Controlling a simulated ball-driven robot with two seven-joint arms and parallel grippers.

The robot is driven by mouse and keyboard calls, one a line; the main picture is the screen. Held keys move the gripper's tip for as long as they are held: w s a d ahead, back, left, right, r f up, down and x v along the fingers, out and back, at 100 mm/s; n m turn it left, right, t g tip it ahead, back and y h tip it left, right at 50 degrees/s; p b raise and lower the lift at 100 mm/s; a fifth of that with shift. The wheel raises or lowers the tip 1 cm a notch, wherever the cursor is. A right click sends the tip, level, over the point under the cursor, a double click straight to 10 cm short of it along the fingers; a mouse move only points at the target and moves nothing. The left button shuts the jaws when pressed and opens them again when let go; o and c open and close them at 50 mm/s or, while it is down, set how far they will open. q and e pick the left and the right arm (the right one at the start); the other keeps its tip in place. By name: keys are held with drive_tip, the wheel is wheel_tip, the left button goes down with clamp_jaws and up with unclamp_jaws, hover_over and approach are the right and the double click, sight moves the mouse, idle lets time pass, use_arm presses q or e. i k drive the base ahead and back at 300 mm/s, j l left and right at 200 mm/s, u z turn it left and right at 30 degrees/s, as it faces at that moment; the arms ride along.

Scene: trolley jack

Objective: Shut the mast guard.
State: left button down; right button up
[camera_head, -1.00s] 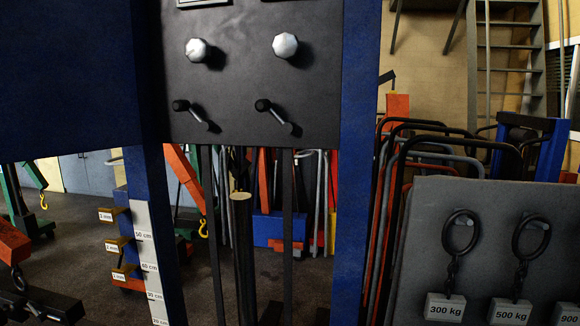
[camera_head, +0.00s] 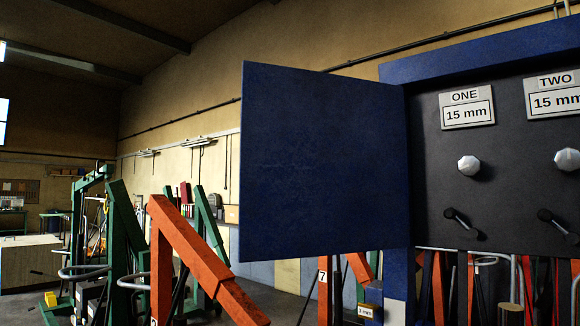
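The mast guard (camera_head: 322,165) is a flat dark blue panel. It stands swung open to the left of the blue mast frame (camera_head: 480,55), joined to it along its right edge. Behind the opening is a black panel (camera_head: 500,190) with knobs, small black-tipped levers and two labels reading ONE and TWO, 15 mm each. The panel runs out of view on the right. Neither of my grippers shows in the head view.
An orange jib arm (camera_head: 200,255) rises at the lower left, in front of green hoists (camera_head: 125,240). A white bench or box (camera_head: 28,262) stands at the far left. Air to the left of the guard looks free at its height.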

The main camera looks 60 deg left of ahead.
sight(324, 157)
drive_tip(key=k+j+z, duration=0.1)
drive_tip(key=j, duration=0.4)
drive_tip(key=k+j+z, duration=0.1)
drive_tip(key=j, duration=0.4)
drive_tip(key=k+j+z, duration=0.1)
drive_tip(key=k+j, duration=0.2)
drive_tip(key=j, duration=0.15)
drive_tip(key=k+j+z, duration=0.1)
drive_tip(key=j, duration=0.35)
drive_tip(key=k+j+z, duration=0.1)
drive_tip(key=k+j, duration=0.2)
drive_tip(key=j, duration=0.15)
drive_tip(key=k+j+z, duration=0.1)
drive_tip(key=j, duration=0.3)
drive_tip(key=k+j+z, duration=0.1)
drive_tip(key=k+j, duration=0.25)
